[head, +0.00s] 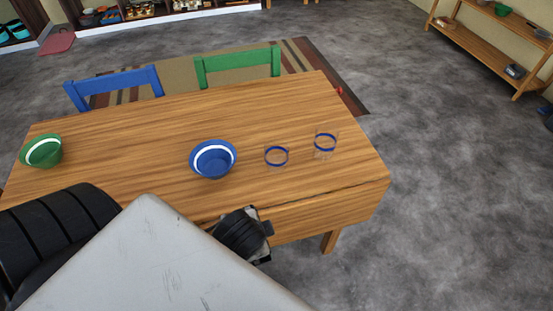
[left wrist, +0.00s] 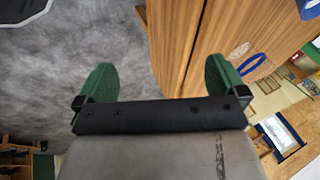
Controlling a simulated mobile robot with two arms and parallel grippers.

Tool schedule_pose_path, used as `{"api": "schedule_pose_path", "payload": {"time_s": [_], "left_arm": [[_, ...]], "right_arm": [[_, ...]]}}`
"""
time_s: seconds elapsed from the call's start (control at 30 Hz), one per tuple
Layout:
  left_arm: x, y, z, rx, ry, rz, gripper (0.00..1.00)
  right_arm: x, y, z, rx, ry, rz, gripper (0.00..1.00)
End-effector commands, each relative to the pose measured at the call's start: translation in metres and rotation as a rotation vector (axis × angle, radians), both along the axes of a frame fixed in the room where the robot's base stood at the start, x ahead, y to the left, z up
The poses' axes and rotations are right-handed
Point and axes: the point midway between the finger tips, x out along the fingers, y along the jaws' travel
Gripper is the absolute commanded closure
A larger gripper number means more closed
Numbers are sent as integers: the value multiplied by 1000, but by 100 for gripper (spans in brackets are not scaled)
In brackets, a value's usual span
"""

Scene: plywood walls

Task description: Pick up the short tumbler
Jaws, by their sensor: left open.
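The short tumbler (head: 276,156) is a clear glass with a blue band, standing on the wooden table (head: 130,115) right of the blue bowl. A taller clear glass with a blue band (head: 325,144) stands just to its right. In the left wrist view a blue ring of a clear glass (left wrist: 252,63) shows beyond the right finger; I cannot tell which glass it is. My left gripper (left wrist: 160,84) is open, its green fingers wide apart with nothing between them. In the head view my arm reaches the table's near edge and hides the fingers. My right gripper is not in view.
A blue bowl with a white band (head: 213,159) stands left of the tumbler, and a green bowl (head: 41,150) at the table's left end. Blue (head: 115,88) and green (head: 237,63) chairs stand behind the table. The floor to the right is clear up to a wooden shelf (head: 490,50).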

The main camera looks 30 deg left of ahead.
Motion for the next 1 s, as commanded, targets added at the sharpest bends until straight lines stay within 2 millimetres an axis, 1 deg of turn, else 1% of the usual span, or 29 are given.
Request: {"api": "schedule_pose_path", "payload": {"time_s": [0.03,0.17,0.27,0.4,0.5,0.6,0.7,0.8,0.87,1.0], "left_arm": [[9,2,0,65,-8,-71,0],[35,11,-1,285,-12,-295,0],[61,19,1,517,5,-508,0],[101,30,9,900,81,-817,0],[124,36,18,1154,169,-993,0],[142,40,27,1354,258,-1118,0],[153,42,33,1481,330,-1193,0],[160,44,35,1544,369,-1228,0],[165,48,33,1556,378,-1234,0],[182,62,26,1556,380,-1234,0]], "right_arm": [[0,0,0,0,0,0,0],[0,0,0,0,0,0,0],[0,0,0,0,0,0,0],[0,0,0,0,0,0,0],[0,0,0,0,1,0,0],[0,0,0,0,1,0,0],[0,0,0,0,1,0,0],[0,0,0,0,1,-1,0],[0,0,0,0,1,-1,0],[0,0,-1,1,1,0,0]]}}
